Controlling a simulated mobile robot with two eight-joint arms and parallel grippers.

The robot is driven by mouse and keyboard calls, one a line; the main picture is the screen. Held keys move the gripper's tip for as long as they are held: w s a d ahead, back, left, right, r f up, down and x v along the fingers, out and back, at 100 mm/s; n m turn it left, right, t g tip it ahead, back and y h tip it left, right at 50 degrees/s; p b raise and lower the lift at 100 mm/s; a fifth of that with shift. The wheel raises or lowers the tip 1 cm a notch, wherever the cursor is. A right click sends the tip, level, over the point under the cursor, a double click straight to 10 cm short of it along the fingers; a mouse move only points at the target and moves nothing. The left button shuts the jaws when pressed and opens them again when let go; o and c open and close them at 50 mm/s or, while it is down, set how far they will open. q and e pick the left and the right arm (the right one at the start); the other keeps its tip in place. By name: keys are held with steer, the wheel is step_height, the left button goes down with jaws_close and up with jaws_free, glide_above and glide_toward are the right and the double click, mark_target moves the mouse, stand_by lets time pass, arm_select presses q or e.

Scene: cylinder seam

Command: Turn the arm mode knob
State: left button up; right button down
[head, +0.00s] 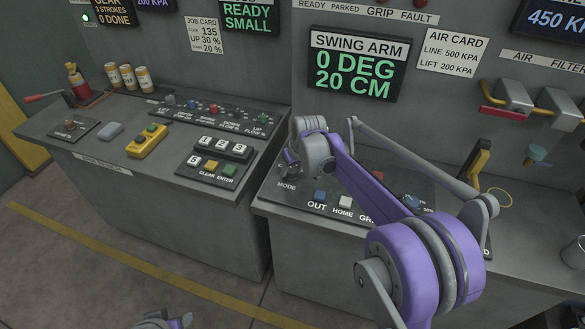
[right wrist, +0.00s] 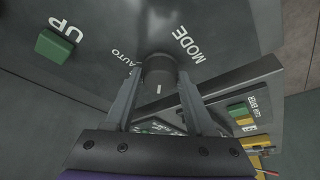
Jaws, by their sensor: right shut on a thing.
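The arm mode knob (right wrist: 158,70) is a dark round knob on the dark control panel (right wrist: 110,30), beside the labels MODE and AUTO in the right wrist view. A short white mark shows on its near face. My right gripper (right wrist: 160,85) is shut on it, with one grey finger on each side. In the head view my right gripper (head: 293,160) is at the left end of the arm panel, above the MODE label, and mostly covers the knob. Only small grey and purple parts of my left arm show at the bottom edge; its fingers are out of view.
A blue button (head: 320,195) and a white button (head: 345,201) sit right of the knob. My right arm hides part of the panel. A green UP button (right wrist: 54,45) is near the left finger. The swing arm display (head: 353,65) reads 0 DEG, 20 CM.

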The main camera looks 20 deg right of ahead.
steer(key=shift+m, duration=0.4)
steer(key=m, duration=0.1)
steer(key=m+h, duration=0.1)
steer(key=m, duration=0.1)
steer(key=shift+a+m+h, duration=0.2)
steer(key=shift+m+h, duration=0.1)
steer(key=shift+m+g+h, duration=0.4)
steer(key=shift+m+h, duration=0.5)
steer(key=shift+m, duration=1.3)
steer(key=shift+c, duration=1.2)
jaws_free()
steer(key=v, duration=1)
steer(key=shift+r, duration=0.4)
